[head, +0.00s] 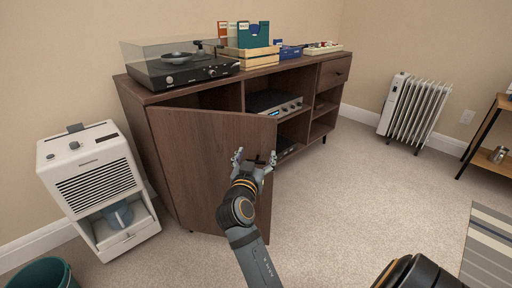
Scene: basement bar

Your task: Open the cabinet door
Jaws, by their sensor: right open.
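The cabinet door (205,160) is a dark brown wooden panel on the left of a long sideboard (135,92). It stands swung out from the front, with its left edge at the cabinet and its right edge out over the carpet. A dark gap shows above and behind it. My right gripper (255,158) is open at the door's outer face, near the free right edge. A small dark piece, perhaps the handle, shows between its fingers; I cannot tell whether they touch it. Most of the inside behind the door is hidden. My left gripper is not in view.
A turntable (178,68) and a wooden crate (250,55) stand on the sideboard. A white dehumidifier (95,180) stands close left of the door, with a green bin (42,274) in front. A radiator (415,108) is at the back right. Carpet right of the door is clear.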

